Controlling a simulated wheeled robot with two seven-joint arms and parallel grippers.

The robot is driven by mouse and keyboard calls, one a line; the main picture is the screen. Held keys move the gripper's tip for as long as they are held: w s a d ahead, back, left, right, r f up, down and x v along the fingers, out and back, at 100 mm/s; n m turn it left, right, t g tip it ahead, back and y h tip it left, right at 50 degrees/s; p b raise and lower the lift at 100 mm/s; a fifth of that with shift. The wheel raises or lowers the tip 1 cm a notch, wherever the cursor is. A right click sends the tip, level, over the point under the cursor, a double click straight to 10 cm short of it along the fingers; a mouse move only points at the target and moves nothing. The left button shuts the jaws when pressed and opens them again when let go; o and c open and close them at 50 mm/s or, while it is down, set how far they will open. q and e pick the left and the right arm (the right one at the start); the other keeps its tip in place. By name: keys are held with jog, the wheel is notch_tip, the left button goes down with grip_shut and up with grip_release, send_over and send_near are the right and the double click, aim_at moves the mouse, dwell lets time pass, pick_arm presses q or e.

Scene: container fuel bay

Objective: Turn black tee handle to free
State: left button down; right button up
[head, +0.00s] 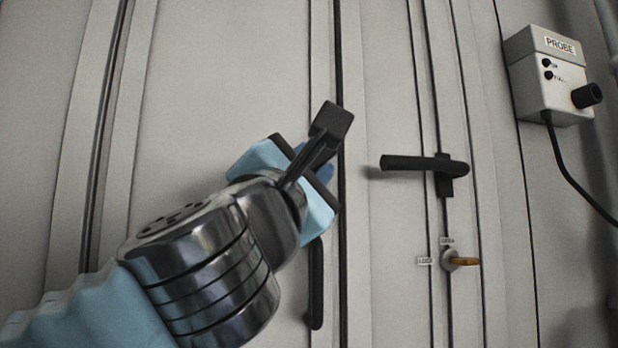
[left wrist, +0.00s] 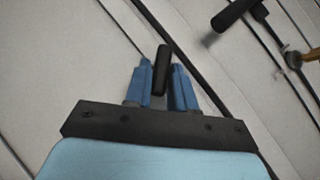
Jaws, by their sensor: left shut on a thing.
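My left gripper (head: 325,168) reaches in from the lower left at the pale panelled doors, and its body hides most of the fingers. In the left wrist view, its blue fingers (left wrist: 161,82) are closed on a black bar handle (left wrist: 162,66). The lower part of a black vertical handle (head: 316,290) shows below the gripper in the head view; its upper part is hidden. A second black lever handle (head: 420,164) lies nearly level to the right, apart from the gripper, and its end also shows in the left wrist view (left wrist: 230,15). My right gripper is not in view.
Below the level lever is a small lock with an orange key (head: 464,261), labelled OPEN and LOCK. A grey PROBE box (head: 549,84) with a black knob and hanging cable is at the upper right. Raised vertical door ribs surround the handles; the panel left of the arm is bare.

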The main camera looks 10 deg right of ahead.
pick_arm(q)
jog(key=n+t+y+b, duration=0.1)
jog(key=n+t+y, duration=0.1)
jog(key=n, duration=0.2)
jog(key=n+t+y+b, duration=0.2)
jog(key=n+y, duration=0.1)
jog(key=n, duration=0.1)
jog(key=d+n+t+y+b, duration=0.1)
jog(key=n+t+y+b, duration=0.1)
jog(key=n+y, duration=0.1)
jog(key=shift+d+f+n+t, duration=0.1)
jog(key=shift+f+n+t, duration=0.2)
jog(key=shift+n, duration=0.4)
jog(key=shift+d+n+t+y, duration=0.15)
jog(key=shift+n+t+y, duration=0.15)
jog(key=shift+n+y, duration=2.8)
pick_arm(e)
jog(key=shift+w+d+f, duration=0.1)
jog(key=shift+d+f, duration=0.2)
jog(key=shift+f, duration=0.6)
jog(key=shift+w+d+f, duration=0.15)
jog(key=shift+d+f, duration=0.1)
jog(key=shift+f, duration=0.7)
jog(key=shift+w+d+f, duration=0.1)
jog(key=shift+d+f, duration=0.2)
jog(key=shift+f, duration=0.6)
pick_arm(q)
jog(key=shift+y, duration=0.3)
jog(key=shift+r, duration=0.1)
